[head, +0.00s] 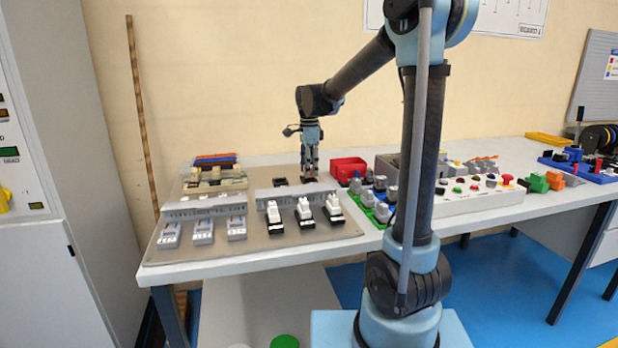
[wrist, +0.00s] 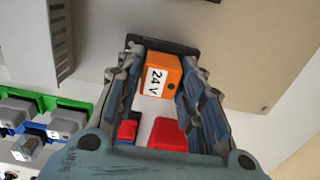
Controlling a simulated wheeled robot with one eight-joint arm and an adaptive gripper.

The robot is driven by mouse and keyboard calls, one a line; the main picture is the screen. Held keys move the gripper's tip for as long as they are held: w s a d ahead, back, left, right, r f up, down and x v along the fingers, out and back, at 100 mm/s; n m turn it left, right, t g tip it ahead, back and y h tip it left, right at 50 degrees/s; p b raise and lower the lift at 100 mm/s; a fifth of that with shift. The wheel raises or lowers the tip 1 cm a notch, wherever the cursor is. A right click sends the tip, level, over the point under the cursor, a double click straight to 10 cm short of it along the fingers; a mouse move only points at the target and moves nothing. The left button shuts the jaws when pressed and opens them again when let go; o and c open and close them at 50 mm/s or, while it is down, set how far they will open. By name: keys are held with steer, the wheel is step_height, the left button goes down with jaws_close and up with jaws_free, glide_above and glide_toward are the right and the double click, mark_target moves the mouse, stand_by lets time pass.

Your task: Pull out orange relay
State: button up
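The orange relay (wrist: 162,76) shows in the wrist view, with a white "24 V" label on its face. My gripper (wrist: 161,70) has one finger along each side of it, with no clear gap between fingers and relay, so it looks shut on the relay. A dark socket (wrist: 160,44) shows just beyond the relay. I cannot tell whether the relay is still seated in it.
A red bin (head: 347,169) stands just right of my gripper. Several black-and-white switches (head: 304,213) sit in front of the panel (head: 262,198). An orange-and-blue block (head: 215,160) is at the back left. Above the panel there is free room.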

steer(key=c, duration=0.5)
steer(key=shift+r, duration=1.35)
steer(key=shift+c, duration=0.2)
steer(key=shift+r, duration=2.4)
